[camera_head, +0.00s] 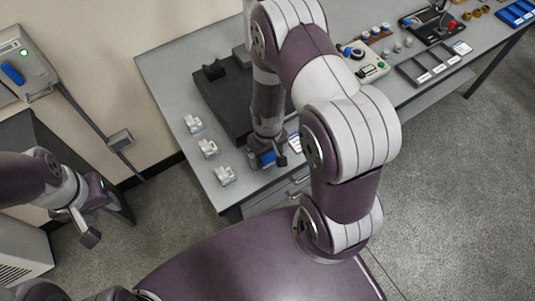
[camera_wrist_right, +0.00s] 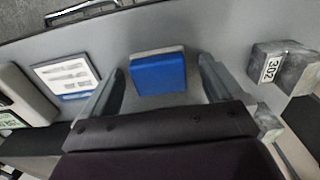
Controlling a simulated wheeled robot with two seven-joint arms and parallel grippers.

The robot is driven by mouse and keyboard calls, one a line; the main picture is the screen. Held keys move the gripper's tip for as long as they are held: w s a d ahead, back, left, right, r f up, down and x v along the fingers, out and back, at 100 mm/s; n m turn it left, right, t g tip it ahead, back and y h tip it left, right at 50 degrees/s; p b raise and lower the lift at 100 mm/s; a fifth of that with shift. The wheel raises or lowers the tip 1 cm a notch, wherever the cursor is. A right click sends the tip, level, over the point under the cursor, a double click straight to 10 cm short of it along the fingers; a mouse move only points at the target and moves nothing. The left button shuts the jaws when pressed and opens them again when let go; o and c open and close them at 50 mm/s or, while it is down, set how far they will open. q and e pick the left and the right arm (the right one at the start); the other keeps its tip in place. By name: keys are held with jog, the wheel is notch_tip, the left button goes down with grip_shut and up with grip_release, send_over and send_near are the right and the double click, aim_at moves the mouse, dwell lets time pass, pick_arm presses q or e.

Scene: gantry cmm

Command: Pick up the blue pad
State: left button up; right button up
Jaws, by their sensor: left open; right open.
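The blue pad (camera_wrist_right: 158,73) lies on the grey table with a pale strip along its far edge in the right wrist view. In the head view a blue patch of the pad (camera_head: 266,158) shows at the right gripper's fingers. My right gripper (camera_wrist_right: 162,66) is open and empty, with one finger on each side of the pad and a gap to each. Its height above the table is hard to tell. My left gripper (camera_head: 82,226) is open and empty, hanging at the left, away from the table.
A block marked 302 (camera_wrist_right: 272,66) stands right of the pad; a label card (camera_wrist_right: 66,76) lies left. Several white blocks (camera_head: 208,148) line the table's left side. A dark plate (camera_head: 222,100) lies behind the right gripper. The table's front edge is close.

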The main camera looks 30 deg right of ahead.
jog(key=shift+f, duration=0.1)
jog(key=c, duration=1.1)
jog(key=shift+c, duration=0.2)
